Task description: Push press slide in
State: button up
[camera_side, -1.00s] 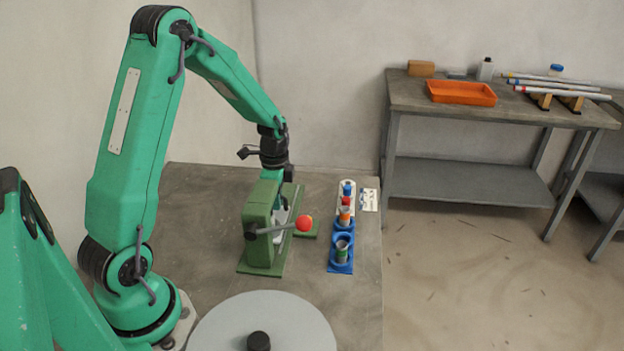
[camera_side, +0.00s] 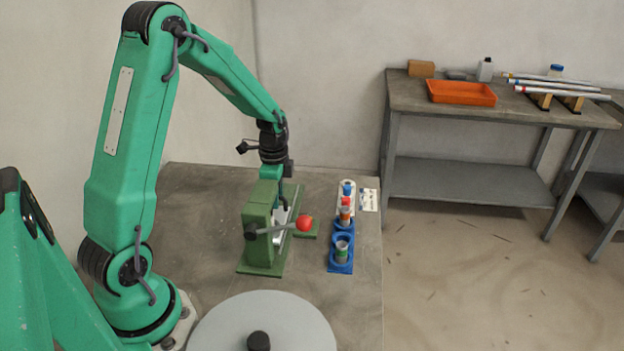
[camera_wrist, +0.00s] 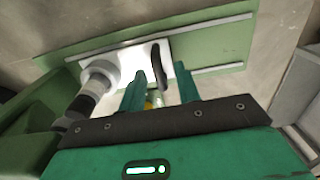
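The green press (camera_side: 259,222) stands on the bench with its lever and red knob (camera_side: 305,223) sticking out to the right. Its pale slide plate (camera_side: 281,232) lies along a green base; in the wrist view the plate (camera_wrist: 128,58) sits between the rails, with a pale cylinder (camera_wrist: 99,75) above it on the left. My gripper (camera_side: 283,199) is low over the far side of the press. In the wrist view its fingers (camera_wrist: 162,80) are apart, with a dark upright piece (camera_wrist: 157,68) showing between them. Whether they touch the slide is unclear. A small yellowish part shows low between the fingers.
A blue holder (camera_side: 341,267) with small cups and coloured parts stands right of the press. A grey round disc (camera_side: 262,325) is in front. A second table (camera_side: 412,97) with an orange tray (camera_side: 461,93) stands back right.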

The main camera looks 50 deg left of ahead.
jog(key=shift+r, duration=2.7)
jog(key=shift+w+d+r, duration=0.15)
jog(key=shift+d+r, duration=0.15)
jog(key=shift+d, duration=0.15)
jog(key=s+d+r+n+t, duration=0.1)
jog(key=s+d+r+n, duration=0.1)
jog(key=s+d+r, duration=0.1)
jog(key=s+d+r+n+t, duration=0.2)
jog(key=s+d+r, duration=0.1)
jog(key=d+r, duration=0.2)
jog(key=s+d+r+n+t, duration=0.1)
jog(key=s+d+r+n, duration=0.1)
jog(key=s+d+r, duration=0.1)
jog(key=shift+s+d+r, duration=0.15)
jog(key=shift+d+r, duration=0.1)
jog(key=shift+r, duration=0.25)
jog(key=shift+s+d+r, duration=0.1)
jog(key=shift+d+r, duration=0.1)
jog(key=shift+r, duration=0.25)
jog(key=s+d+r+n+t, duration=0.1)
jog(key=s+d+n, duration=0.1)
jog(key=s, duration=0.4)
jog(key=shift+s+d+r+n+t, duration=0.15)
jog(key=shift+s+d+n+t, duration=0.15)
jog(key=shift+n, duration=0.2)
